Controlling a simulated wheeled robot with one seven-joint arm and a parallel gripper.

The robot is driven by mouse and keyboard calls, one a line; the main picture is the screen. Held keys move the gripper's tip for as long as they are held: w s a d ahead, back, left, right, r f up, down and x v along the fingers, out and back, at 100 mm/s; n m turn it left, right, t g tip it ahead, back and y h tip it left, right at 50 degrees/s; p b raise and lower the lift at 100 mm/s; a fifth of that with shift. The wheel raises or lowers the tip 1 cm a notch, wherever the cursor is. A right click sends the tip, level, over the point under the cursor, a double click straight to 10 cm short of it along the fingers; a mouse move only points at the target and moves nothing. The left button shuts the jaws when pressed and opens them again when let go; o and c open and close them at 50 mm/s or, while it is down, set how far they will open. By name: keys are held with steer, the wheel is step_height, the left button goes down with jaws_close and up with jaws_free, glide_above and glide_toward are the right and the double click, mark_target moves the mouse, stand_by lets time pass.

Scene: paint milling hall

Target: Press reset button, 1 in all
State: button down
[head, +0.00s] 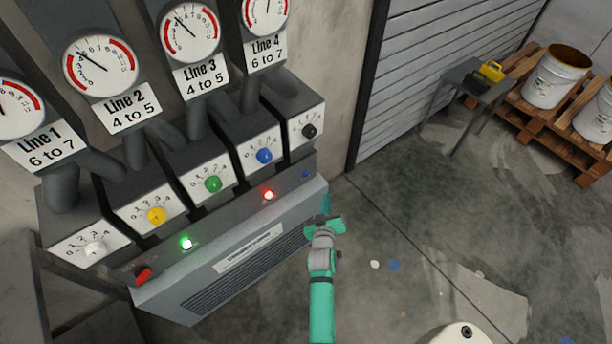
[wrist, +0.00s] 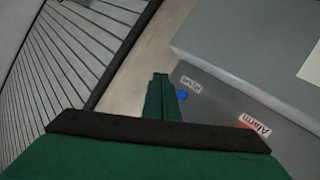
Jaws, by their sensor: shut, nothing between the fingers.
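The reset button is a small blue button (head: 305,174) at the right end of the grey panel's sloping front strip, in the head view. In the wrist view the blue button (wrist: 182,95) sits under a label that seems to read Reset. My gripper (head: 325,203) is shut and empty, in front of the panel's right end, below and right of the button in the head view. In the wrist view its closed fingers (wrist: 161,80) appear just left of the button. They look apart from it; the depth gap is hard to judge.
A lit red alarm lamp (head: 268,195), a lit green lamp (head: 187,243) and a red switch (head: 142,273) share the strip. Coloured knobs and gauges stand above it. A small table (head: 478,85) and pallet with buckets are at the far right. The floor between is open.

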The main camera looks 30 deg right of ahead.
steer(key=shift+w, duration=0.2)
steer(key=w, duration=0.8)
steer(key=shift+w+a, duration=0.25)
steer(key=shift+a, duration=0.05)
stand_by(2.1)
steer(key=shift+w+a, duration=0.1)
steer(key=shift+w, duration=0.3)
steer(key=shift+w, duration=0.45)
stand_by(0.6)
stand_by(0.3)
steer(key=shift+s, duration=0.85)
steer(key=shift+s, duration=0.1)
steer(key=shift+s+d, duration=0.15)
steer(key=shift+s, duration=1.05)
steer(key=shift+s+d, duration=0.15)
steer(key=shift+s, duration=1.05)
